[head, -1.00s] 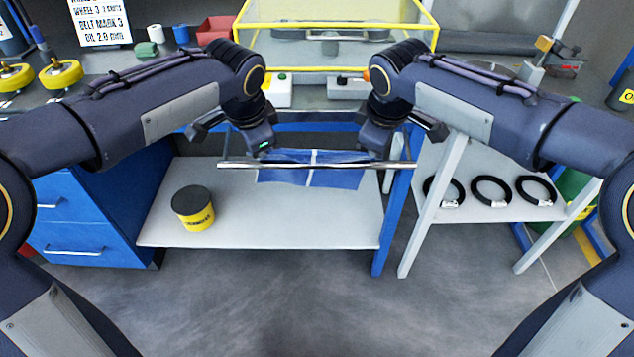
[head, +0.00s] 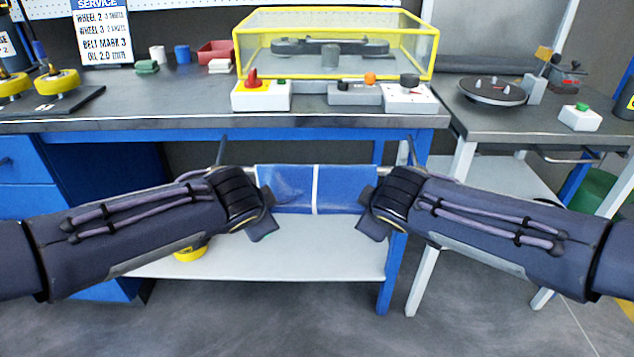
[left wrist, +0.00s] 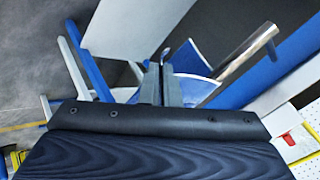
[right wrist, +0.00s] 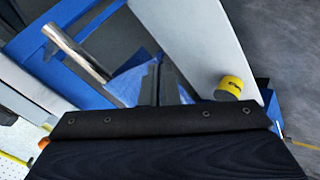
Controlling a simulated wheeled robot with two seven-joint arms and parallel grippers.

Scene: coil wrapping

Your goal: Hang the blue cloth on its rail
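The blue cloth (head: 288,188), with a white stripe down its middle, is spread between my two grippers below the bench edge. It covers the middle of the metal rail (head: 386,170); I cannot tell whether it lies over the rail or only in front. My left gripper (head: 260,215) is at the cloth's left edge, and my right gripper (head: 373,215) is at its right edge. In the left wrist view the fingers (left wrist: 162,85) are close together with cloth (left wrist: 187,58) at them. The right wrist view shows the same, with cloth (right wrist: 130,80) beside the fingers and the rail end (right wrist: 75,50) near.
The bench top (head: 180,115) is above, with a yellow-framed guard (head: 335,75) and control boxes. A pale lower shelf (head: 300,262) lies below the cloth, holding a yellow tin (head: 190,254) partly hidden by my left arm. A side table (head: 480,115) stands at right.

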